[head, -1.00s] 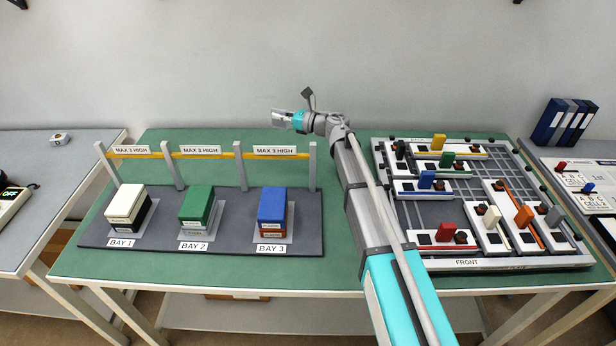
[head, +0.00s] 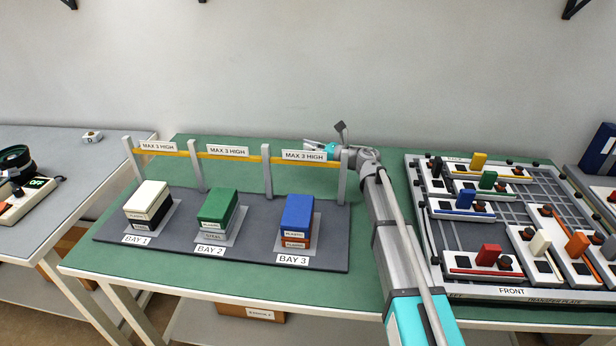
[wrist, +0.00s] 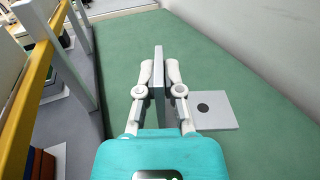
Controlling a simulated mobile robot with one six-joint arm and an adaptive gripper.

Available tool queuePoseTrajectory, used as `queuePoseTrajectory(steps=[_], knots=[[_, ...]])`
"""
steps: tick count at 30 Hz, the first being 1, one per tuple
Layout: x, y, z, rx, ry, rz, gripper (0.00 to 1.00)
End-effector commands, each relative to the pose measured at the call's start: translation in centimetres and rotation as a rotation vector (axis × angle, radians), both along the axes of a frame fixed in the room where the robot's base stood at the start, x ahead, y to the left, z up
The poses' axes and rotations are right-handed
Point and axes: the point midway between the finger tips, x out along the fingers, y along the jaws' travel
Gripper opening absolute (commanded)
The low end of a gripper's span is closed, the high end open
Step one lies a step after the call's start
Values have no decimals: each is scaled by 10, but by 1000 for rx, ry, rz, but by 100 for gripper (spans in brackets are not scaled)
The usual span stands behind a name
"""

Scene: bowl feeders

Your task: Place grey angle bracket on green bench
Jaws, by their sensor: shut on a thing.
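In the wrist view my gripper (wrist: 158,88) is shut on the grey angle bracket (wrist: 158,60), whose upright leg stands edge-on between the two fingers. A flat grey plate with a dark round spot lies right of the fingers and looks like the bracket's other leg; the right finger hides where they would join. The green bench (wrist: 240,75) is below; I cannot tell whether the bracket touches it. In the head view my gripper (head: 314,146) is low over the back of the green bench (head: 365,265), partly hidden behind the right-hand sign.
A fixture board (head: 512,292) with coloured pieces stands right. Bare green bench shows around the gripper; the wall is behind.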

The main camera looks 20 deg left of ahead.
Motion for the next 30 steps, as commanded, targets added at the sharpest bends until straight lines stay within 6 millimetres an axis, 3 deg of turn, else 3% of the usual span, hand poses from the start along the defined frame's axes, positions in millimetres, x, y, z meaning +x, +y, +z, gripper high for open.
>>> queuePoseTrajectory(steps=[1,15,30], knots=[[0,0,-10,0,0,0,0],[0,0,-50,0,0,0,0],[0,0,-53,0,0,0,0]])
